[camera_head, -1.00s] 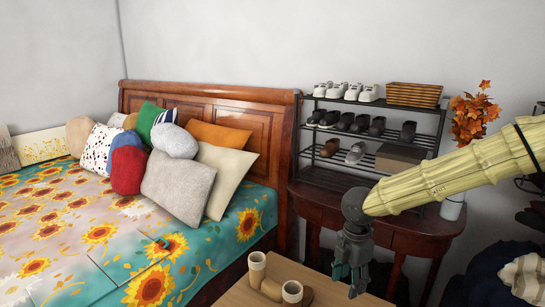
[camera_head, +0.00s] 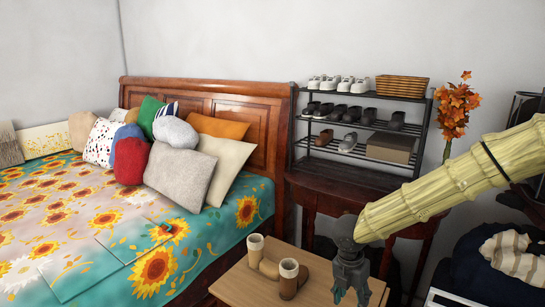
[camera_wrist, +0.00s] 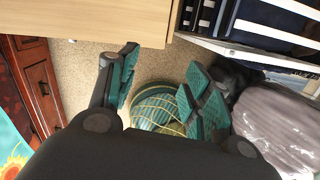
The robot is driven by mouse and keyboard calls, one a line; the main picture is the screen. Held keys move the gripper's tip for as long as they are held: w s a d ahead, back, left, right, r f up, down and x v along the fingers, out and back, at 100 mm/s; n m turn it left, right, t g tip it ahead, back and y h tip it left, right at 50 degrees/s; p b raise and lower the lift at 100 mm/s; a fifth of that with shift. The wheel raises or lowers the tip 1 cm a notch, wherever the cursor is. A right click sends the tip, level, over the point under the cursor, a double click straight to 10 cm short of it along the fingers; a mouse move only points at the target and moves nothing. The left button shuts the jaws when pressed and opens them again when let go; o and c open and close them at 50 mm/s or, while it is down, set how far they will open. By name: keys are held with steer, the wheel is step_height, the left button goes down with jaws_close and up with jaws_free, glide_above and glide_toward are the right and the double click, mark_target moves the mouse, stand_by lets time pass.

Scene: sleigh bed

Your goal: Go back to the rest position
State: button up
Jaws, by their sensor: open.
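My gripper (camera_head: 349,293) is at the bottom of the head view, below the end of my pale ribbed arm, beside the right part of a light wood table (camera_head: 240,290). It points downward. In the wrist view my gripper (camera_wrist: 163,72) has its dark fingers with teal pads spread apart, with nothing between them. Below the fingers are a beige floor and a round teal thing with thin yellow lines (camera_wrist: 155,110).
Behind are a dark red side table (camera_head: 330,195) and a shoe rack (camera_head: 420,150). A bed (camera_head: 90,235) fills the left. Dark clothing (camera_head: 490,270) lies right.

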steer(key=s+d+f+n+t+b, duration=0.1)
steer(key=s+f+n+b, duration=0.45)
steer(key=f+n, duration=0.6)
steer(key=s+d+f+n+h+b, duration=0.1)
steer(key=s+f+n+b, duration=0.5)
steer(key=f, duration=0.9)
steer(key=s+d+f+n+t+b, duration=0.1)
steer(key=s+d+f+n+b, duration=0.1)
steer(key=s+f+n, duration=0.8)
steer(key=s+a+f+n+g+y+b, duration=0.25)
steer(key=s+f+n+b, duration=0.35)
steer(key=s+f+n, duration=0.95)
step_height(320, 180, up, 15)
steer(key=w+n+p, duration=0.1)
steer(key=p, duration=1.2)
steer(key=shift+w+r, duration=0.2)
steer(key=shift+w, duration=0.2)
